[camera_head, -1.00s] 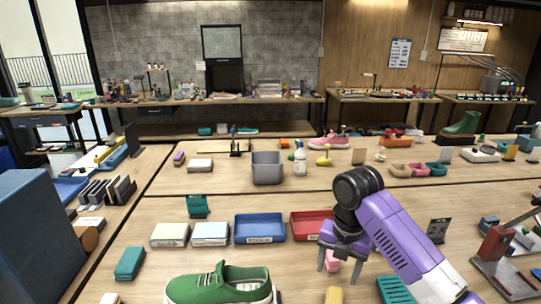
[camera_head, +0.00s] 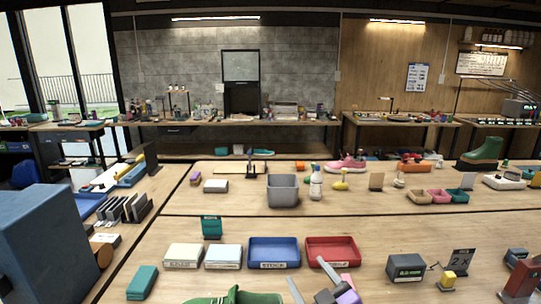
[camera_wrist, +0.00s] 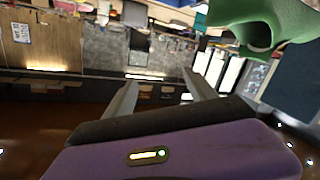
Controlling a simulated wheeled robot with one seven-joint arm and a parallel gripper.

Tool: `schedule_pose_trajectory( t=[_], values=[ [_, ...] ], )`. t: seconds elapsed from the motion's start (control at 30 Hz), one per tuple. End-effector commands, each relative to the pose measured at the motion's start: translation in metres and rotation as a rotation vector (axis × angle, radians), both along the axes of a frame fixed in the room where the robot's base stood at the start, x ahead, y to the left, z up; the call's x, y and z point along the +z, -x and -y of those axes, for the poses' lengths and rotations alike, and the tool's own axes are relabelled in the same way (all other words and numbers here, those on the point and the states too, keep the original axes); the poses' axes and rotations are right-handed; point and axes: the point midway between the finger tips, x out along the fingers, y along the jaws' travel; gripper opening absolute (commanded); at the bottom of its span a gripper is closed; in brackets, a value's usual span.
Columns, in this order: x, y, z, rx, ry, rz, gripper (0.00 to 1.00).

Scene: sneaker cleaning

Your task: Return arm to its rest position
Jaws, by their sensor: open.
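My gripper (camera_head: 306,271) shows low at the bottom edge of the head view, with its two grey fingers apart and pointing up. In the wrist view my gripper (camera_wrist: 160,80) is open, with nothing between the fingers. Only a bit of my purple arm shows in the head view; the rest is out of frame. The green sneaker (camera_head: 236,298) is cut off by the bottom edge, left of my gripper. A green shoe (camera_wrist: 268,20) also shows at the top right of the tilted wrist view, apart from the fingers.
A blue tray (camera_head: 274,253) and a red tray (camera_head: 332,250) lie on the table beyond my gripper. A grey bin (camera_head: 282,190) and a white bottle (camera_head: 316,184) stand farther back. A dark grey box (camera_head: 406,268) stands to the right. Bare tabletop lies between the rows.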

Motion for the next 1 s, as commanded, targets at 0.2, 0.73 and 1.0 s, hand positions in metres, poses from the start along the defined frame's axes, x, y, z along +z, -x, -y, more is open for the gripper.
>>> schedule_pose_trajectory(
  t=[0.2,0.73,1.0],
  values=[
    [-0.014,0.075,0.026,-0.142,-0.291,0.045,0.65],
    [-0.026,0.281,0.092,-0.352,-0.584,0.095,0.65],
    [-0.027,0.376,0.111,-0.382,-0.505,0.007,0.65]
  ],
)
